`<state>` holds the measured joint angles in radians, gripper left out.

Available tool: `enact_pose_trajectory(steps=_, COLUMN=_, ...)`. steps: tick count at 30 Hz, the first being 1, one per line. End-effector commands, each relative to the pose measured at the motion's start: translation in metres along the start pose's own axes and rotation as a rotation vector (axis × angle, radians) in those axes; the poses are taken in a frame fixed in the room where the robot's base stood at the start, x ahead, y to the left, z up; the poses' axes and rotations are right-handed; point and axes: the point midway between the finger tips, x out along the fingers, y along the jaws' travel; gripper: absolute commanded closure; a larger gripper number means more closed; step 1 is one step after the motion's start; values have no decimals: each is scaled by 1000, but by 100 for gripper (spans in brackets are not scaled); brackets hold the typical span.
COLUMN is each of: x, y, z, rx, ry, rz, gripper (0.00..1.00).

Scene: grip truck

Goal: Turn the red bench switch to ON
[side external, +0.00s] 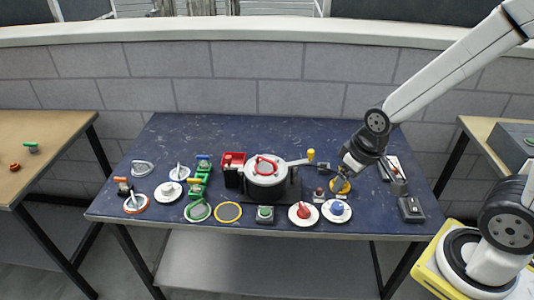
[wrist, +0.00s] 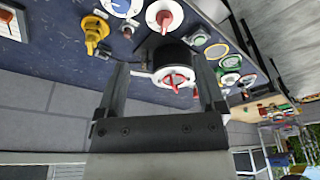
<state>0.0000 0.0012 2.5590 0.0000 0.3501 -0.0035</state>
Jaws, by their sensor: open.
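A red rotary knob on a white round plate (side external: 303,212) sits at the front of the blue bench, right of centre; it looks like the red bench switch. It also shows at the top of the wrist view (wrist: 165,15), beyond the fingertips. Its ON marking is too small to read. My gripper (side external: 341,180) is above the bench's right part, behind and right of the red knob and apart from it. In the wrist view my gripper (wrist: 163,64) has its two fingers spread with nothing held between them.
A dark pot with a red-handled lid (side external: 266,170) stands behind the red knob. A blue knob on a white plate (side external: 336,210) is just to its right, a green button box (side external: 265,214) to its left. A yellow fixture (side external: 341,187) is by my gripper. The bench's rear is clear.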

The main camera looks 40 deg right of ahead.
Motion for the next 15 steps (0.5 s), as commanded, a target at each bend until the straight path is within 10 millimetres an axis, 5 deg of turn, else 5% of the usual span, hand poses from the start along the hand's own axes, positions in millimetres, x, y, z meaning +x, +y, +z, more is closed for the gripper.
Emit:
enact_pose_trajectory(steps=8, x=9, y=0, z=-11, rx=-127, ry=-25, rz=-2, gripper=0)
enact_pose_trajectory(steps=15, x=33, y=-1, z=-33, rx=-416, ry=-78, rz=-17, gripper=0)
